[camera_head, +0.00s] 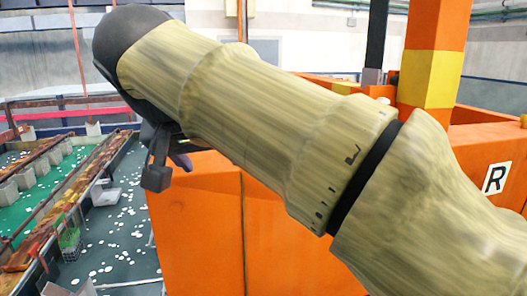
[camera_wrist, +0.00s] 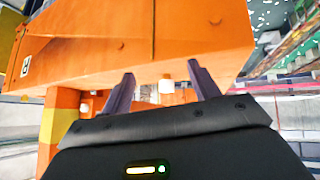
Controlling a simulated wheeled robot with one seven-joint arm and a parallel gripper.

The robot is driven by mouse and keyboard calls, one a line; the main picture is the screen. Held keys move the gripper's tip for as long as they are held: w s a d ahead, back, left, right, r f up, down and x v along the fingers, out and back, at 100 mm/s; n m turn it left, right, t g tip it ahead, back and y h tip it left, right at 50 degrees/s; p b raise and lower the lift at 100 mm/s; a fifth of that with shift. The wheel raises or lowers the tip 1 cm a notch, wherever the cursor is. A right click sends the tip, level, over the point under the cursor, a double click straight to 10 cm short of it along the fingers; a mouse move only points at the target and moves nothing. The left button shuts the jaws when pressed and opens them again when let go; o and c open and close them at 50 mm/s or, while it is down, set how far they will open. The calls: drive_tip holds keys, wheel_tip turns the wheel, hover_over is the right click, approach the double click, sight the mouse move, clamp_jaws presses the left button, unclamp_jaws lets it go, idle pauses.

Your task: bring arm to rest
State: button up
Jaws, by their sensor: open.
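My arm crosses the head view from the lower right to the upper left. My gripper (camera_wrist: 162,85) shows in the wrist view with its two dark fingers spread apart and nothing between them. In the head view my gripper (camera_head: 168,165) is mostly hidden behind the wrist, and only a dark part and a finger show below it. It is in front of a large orange structure (camera_head: 195,230).
The orange structure also fills the top of the wrist view (camera_wrist: 110,35). An orange post with a yellow band (camera_head: 430,75) stands at the right. At the left, a green tank (camera_head: 40,180) and brown rails lie above a dark floor (camera_head: 125,235) with white spots.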

drive_tip(key=w+d+f+n+g+b, duration=0.1)
drive_tip(key=w+d+f+g+b, duration=0.2)
drive_tip(key=f, duration=1)
drive_tip(key=w+d+f+n+b, duration=0.15)
drive_tip(key=d+f, duration=0.45)
drive_tip(key=f, duration=0.6)
drive_tip(key=s+d+f+m+b, duration=0.1)
drive_tip(key=s+d+f, duration=0.2)
drive_tip(key=d+f, duration=0.2)
drive_tip(key=s+d+f+m+g+y+b, duration=0.1)
drive_tip(key=s+d+f, duration=0.2)
drive_tip(key=f, duration=0.8)
drive_tip(key=s+d+f+m+g+b, duration=0.1)
drive_tip(key=s+d+f, duration=0.3)
drive_tip(key=d+f, duration=0.3)
drive_tip(key=shift+f, duration=0.9)
drive_tip(key=shift+s, duration=0.15)
drive_tip(key=shift+c, duration=0.4)
